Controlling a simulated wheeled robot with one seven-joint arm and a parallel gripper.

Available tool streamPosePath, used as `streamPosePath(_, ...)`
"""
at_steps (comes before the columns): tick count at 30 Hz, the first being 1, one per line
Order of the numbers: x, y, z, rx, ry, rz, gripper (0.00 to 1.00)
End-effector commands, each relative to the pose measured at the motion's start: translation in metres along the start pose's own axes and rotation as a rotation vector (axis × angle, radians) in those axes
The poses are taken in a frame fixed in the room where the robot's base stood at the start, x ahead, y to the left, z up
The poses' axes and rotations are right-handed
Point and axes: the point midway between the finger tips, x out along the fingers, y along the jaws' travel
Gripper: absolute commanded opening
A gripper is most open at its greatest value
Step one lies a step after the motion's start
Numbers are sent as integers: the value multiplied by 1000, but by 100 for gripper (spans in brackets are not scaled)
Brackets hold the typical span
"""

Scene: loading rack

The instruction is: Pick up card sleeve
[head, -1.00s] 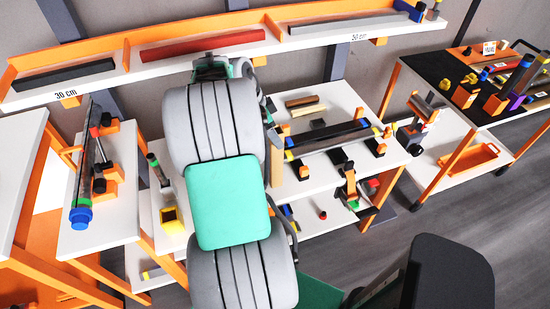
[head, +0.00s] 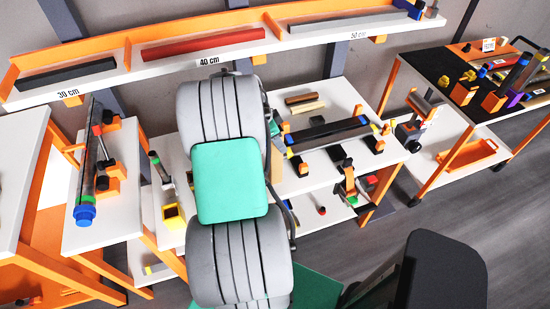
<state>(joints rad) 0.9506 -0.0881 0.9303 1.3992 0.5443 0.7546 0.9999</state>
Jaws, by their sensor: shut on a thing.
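I cannot make out a card sleeve for sure in the head view. My gripper is hidden behind my own arm, so neither its fingers nor anything between them shows. My arm rises through the middle of the picture and ends just below the shelf's "40 cm" label (head: 209,61). A black bar (head: 65,75), a red bar (head: 204,46) and a grey bar (head: 350,22) lie in the shelf's orange-divided compartments.
A white shelf edge (head: 130,76) runs across the top. A white stand (head: 125,215) holds a blue-capped tube (head: 86,190) at left. A rack with a dark tube (head: 325,134) stands right of my arm. A dark-topped cart (head: 440,68) is at far right; grey floor lies before it.

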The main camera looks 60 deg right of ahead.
Motion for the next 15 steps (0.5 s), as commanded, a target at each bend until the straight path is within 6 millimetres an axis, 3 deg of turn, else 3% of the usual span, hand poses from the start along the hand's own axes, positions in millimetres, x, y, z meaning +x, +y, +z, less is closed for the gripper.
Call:
streamPosePath(11,0,0,0,0,0,0,0)
streamPosePath(15,0,0,0,0,0,0,0)
